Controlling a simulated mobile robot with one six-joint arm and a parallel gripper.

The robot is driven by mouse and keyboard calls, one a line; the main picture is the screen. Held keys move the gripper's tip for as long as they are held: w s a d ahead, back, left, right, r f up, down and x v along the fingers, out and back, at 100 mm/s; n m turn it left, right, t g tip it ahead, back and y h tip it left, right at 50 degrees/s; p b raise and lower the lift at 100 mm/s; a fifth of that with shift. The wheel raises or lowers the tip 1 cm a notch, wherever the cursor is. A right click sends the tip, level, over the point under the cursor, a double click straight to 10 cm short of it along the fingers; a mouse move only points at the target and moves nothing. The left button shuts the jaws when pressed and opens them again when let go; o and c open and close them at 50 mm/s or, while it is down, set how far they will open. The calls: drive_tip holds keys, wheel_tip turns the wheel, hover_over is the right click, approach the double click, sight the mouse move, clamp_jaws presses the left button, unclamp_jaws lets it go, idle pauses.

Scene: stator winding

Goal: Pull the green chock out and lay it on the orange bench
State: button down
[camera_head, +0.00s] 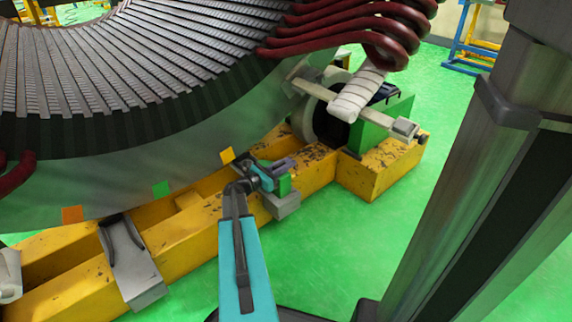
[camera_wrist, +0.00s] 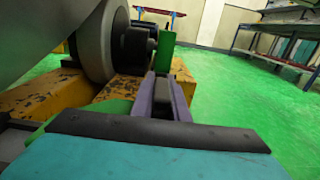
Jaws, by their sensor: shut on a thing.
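A small green chock (camera_head: 284,185) sits by a grey bracket on the near yellow beam, under the large stator (camera_head: 190,135). My gripper (camera_head: 284,164), with purple fingers, is right at the top of this chock. The fingers are shut on it, partly hiding it. In the wrist view my gripper (camera_wrist: 162,98) reaches forward along the beam, and a green surface (camera_wrist: 108,107) shows beside its left finger. The exact grip contact is hidden. I cannot make out an orange bench with certainty.
A grey roller (camera_wrist: 97,40) and a larger green block (camera_wrist: 166,52) stand ahead on the yellow frame (camera_head: 375,175). A blue-framed bench (camera_wrist: 285,45) stands at the back right. Green floor right of the frame is clear.

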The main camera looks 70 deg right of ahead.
drive_tip(key=c, duration=1.6)
unclamp_jaws()
drive_tip(key=shift+c, duration=0.2)
drive_tip(key=shift+w+a, duration=0.1)
drive_tip(key=p+v, duration=0.4)
drive_tip(key=v, duration=0.9)
drive_tip(key=shift+a+p, duration=0.3)
